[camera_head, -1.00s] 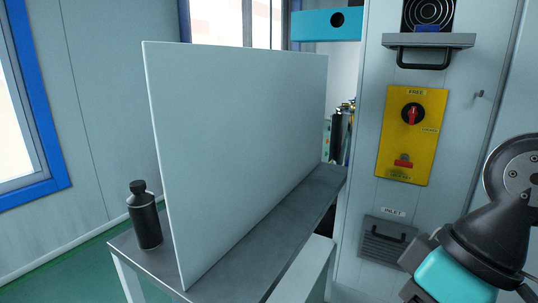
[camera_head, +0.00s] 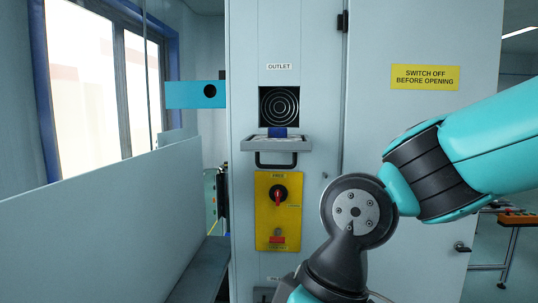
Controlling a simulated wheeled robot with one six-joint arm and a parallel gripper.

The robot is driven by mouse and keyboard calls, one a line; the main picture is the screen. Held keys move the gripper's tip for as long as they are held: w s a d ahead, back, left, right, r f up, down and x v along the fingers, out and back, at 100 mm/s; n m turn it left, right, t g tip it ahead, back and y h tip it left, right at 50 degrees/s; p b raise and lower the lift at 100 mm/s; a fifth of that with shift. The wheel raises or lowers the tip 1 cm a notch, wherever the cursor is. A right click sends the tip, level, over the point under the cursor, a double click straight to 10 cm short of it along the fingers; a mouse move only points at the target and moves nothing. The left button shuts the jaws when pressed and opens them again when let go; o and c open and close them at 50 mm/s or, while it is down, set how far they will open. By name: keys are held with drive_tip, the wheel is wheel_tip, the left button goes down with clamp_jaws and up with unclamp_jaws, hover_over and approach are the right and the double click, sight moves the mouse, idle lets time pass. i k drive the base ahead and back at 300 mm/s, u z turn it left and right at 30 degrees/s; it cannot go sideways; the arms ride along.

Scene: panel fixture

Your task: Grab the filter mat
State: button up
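The outlet cover (camera_head: 276,145) is folded down below the round fan opening (camera_head: 279,106) on the cabinet front, with a dark handle under it. A pale, flat piece (camera_head: 262,138) shows along the cover's top, and a small blue piece (camera_head: 278,132) stands at its middle in front of the opening. The pale piece may be the filter mat, but it is too small to tell. My arm fills the right and lower middle of the view. My gripper is outside the picture.
A yellow switch plate (camera_head: 278,212) with a red rotary knob sits below the cover. A large pale panel (camera_head: 110,215) stands at left on a grey bench (camera_head: 199,272). A teal box (camera_head: 195,95) is left of the cabinet. A yellow warning sign (camera_head: 425,77) is at right.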

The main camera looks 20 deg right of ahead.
sight(275, 133)
drive_tip(key=z, duration=2.85)
drive_tip(key=i, duration=0.5)
drive_tip(key=u, duration=2.85)
